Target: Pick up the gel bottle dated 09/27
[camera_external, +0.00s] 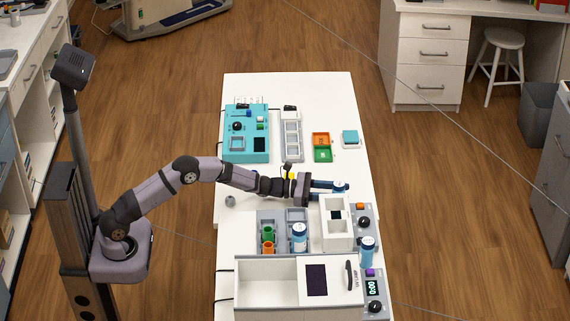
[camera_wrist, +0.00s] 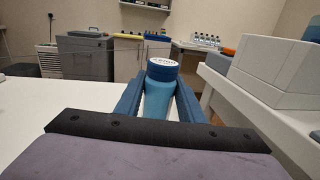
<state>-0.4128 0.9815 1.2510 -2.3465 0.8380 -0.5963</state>
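My gripper (camera_external: 329,188) reaches over the white table, its two blue fingers pointing right. In the wrist view, a blue bottle with a blue cap (camera_wrist: 162,69) stands upright between the fingers (camera_wrist: 160,105). The cap carries a pale label with dark print, too small to read surely. Its sides are close to both fingers; contact is unclear. Two similar blue-and-white bottles stand elsewhere: one in the grey rack (camera_external: 299,238), one at the right near the front devices (camera_external: 367,252). Their dates are not readable.
A white open-topped box device (camera_external: 337,236) stands just in front of my gripper. A large white UV lamp box (camera_external: 270,270) fills the front. A teal device (camera_external: 245,146), grey rack (camera_external: 291,142) and orange and green trays (camera_external: 322,148) stand behind. The table's right edge is close.

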